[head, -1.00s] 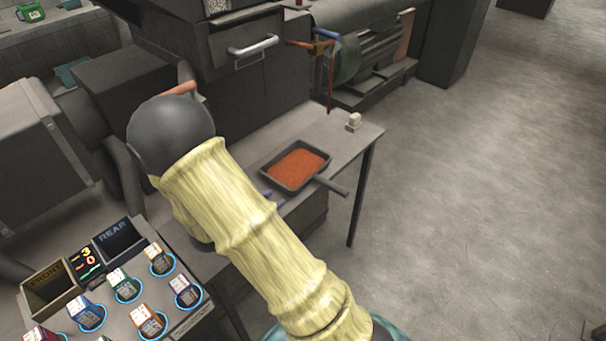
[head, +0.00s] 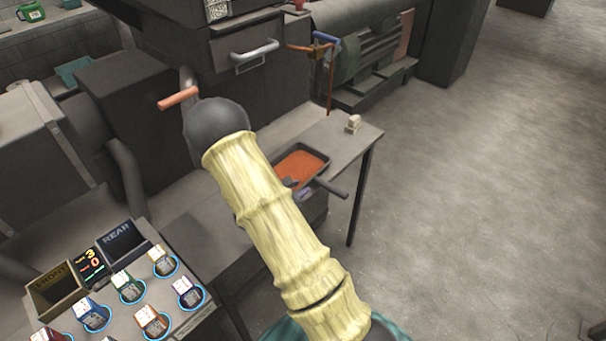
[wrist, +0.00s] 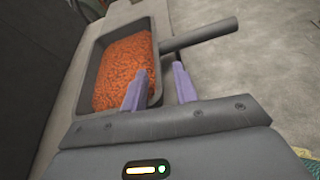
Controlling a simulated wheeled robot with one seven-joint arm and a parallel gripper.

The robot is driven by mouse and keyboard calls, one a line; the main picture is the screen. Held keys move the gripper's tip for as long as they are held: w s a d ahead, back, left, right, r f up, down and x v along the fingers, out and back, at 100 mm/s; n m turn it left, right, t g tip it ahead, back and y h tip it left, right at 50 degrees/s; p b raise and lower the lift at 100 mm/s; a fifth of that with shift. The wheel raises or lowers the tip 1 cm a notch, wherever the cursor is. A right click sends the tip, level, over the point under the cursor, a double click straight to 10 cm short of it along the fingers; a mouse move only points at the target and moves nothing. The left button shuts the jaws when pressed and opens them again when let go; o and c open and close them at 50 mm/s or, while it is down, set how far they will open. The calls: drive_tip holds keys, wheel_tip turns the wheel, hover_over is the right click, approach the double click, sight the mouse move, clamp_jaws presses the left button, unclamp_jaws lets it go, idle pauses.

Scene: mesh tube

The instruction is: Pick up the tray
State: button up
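The tray (head: 325,160) is a dark, shallow pan with a stick handle, filled with orange-red bits. It rests on the grey table, its near left part hidden behind my arm in the head view. In the wrist view the tray (wrist: 90,78) is at upper left, its handle pointing right. My gripper (wrist: 159,69) is open, with two purple fingers apart. In that view the left finger overlaps the orange contents and the right finger is outside the right wall, below the handle. I cannot tell whether they touch it. In the head view my gripper (head: 298,188) is partly hidden.
The table (head: 342,143) has a small pale object (head: 353,123) near its far right corner. A dark machine with a handle (head: 255,54) stands behind. A panel (head: 180,318) with small boxes in lit rings is at lower left. Open floor lies to the right.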

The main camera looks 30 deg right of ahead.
sight(305, 183)
drive_tip(key=p+x, duration=0.1)
drive_tip(key=x, duration=0.4)
drive_tip(key=shift+w+a+f+p, duration=0.1)
drive_tip(key=shift+w+p, duration=0.3)
clamp_jaws()
